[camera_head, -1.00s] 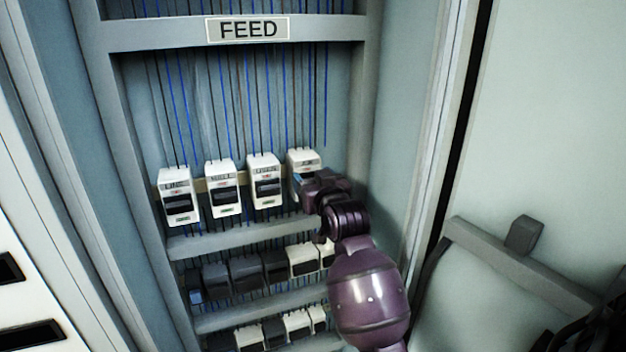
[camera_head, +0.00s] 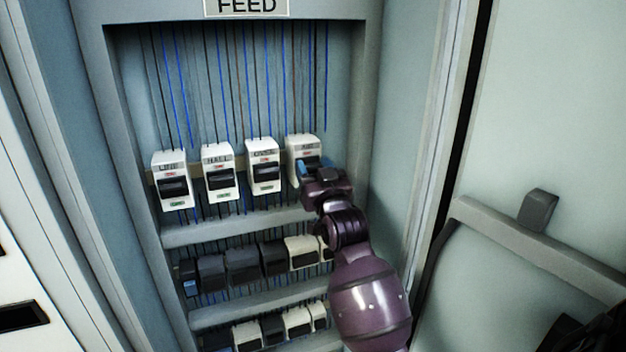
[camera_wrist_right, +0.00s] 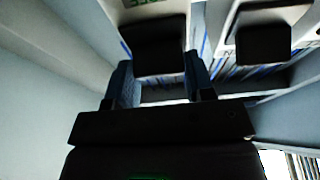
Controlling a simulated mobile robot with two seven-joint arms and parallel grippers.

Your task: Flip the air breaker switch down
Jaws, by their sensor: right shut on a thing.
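The rightmost white breaker (camera_head: 303,147) in the upper row under the FEED sign is the likely air breaker, though its small label is hard to read. My right gripper (camera_head: 316,168) is at its lower front, with blue fingertips at either side of its dark switch. In the right wrist view, the gripper's fingers (camera_wrist_right: 161,84) stand on both sides of the black switch (camera_wrist_right: 154,48) and are shut on it. Whether the switch is up or down is unclear. My left gripper is not in view.
Three similar white breakers, the nearest being (camera_head: 264,166), stand to the left in the same row. Rows of smaller dark and white switches (camera_head: 243,266) lie below. The cabinet's right side wall (camera_head: 405,130) is close to my right arm.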

